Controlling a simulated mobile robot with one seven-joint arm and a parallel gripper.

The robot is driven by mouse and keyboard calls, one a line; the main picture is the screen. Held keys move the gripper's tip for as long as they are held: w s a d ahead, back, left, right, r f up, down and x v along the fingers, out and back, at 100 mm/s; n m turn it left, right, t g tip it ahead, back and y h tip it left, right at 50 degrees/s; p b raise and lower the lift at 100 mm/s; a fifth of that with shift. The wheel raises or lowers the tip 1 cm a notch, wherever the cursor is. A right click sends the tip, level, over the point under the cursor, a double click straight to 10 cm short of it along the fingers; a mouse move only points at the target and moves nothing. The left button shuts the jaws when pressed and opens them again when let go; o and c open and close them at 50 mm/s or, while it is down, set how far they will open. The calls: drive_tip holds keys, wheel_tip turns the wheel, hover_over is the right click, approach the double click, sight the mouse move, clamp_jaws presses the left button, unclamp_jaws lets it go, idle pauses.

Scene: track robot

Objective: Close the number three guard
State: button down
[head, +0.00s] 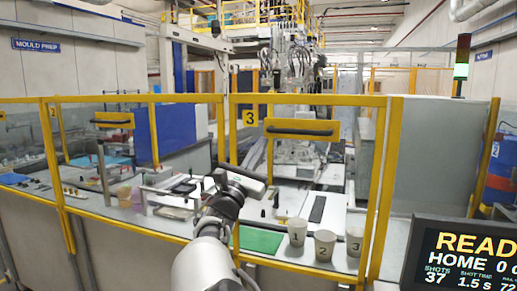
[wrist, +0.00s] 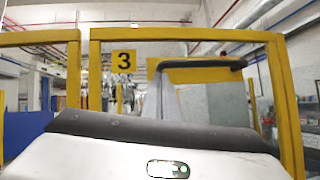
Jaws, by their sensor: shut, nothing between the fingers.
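The number three guard is a clear panel in a yellow frame (head: 389,185), right of centre in the head view. It has a yellow 3 label (head: 250,117) and a yellow plate with a dark bar handle (head: 302,128). The wrist view shows its frame (wrist: 286,105), label (wrist: 123,61) and handle (wrist: 200,63) ahead. I cannot tell whether the guard stands open or closed. My gripper (head: 247,179) is in front of the guard, below and left of the handle, apart from it. It is shut and empty. Its fingertips are not clear in either view.
Three numbered cups (head: 297,232) stand at the front right, near a green mat (head: 260,241). The number two guard (head: 48,150) is to the left. A display panel (head: 462,258) fills the lower right corner. A beacon post (head: 461,65) stands at the back right.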

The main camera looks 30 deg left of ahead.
drive_tip(key=w+a+f+b+v, duration=0.1)
drive_tip(key=f+b+v, duration=0.1)
drive_tip(key=v, duration=1)
drive_tip(key=w+d+f+m+g+h, duration=0.1)
drive_tip(key=w+d+m+g+h, duration=0.4)
drive_tip(key=d, duration=0.7)
drive_tip(key=w+d+m+g+h, duration=0.2)
drive_tip(key=w+d+m+h, duration=0.35)
drive_tip(key=d, duration=0.75)
drive_tip(key=s+d+f+m+g+p, duration=0.1)
drive_tip(key=s+d+f+m+g, duration=0.25)
drive_tip(key=d, duration=0.85)
drive_tip(key=d+f+m+g+p, duration=0.15)
drive_tip(key=d+m+g, duration=0.4)
drive_tip(key=d, duration=0.65)
drive_tip(key=s+d+f+m+g+y, duration=0.3)
drive_tip(key=s+d+m, duration=0.2)
drive_tip(key=s+d, duration=0.35)
drive_tip(key=s+a+m+y+p, duration=0.1)
drive_tip(key=s+m+y, duration=0.4)
drive_tip(key=s, duration=1.4)
drive_tip(key=a+m, duration=0.1)
drive_tip(key=m, duration=0.3)
drive_tip(key=shift+s+f+m+y+p, duration=0.15)
drive_tip(key=shift+f+m+y+p, duration=0.15)
drive_tip(key=shift+m+y+p, duration=0.1)
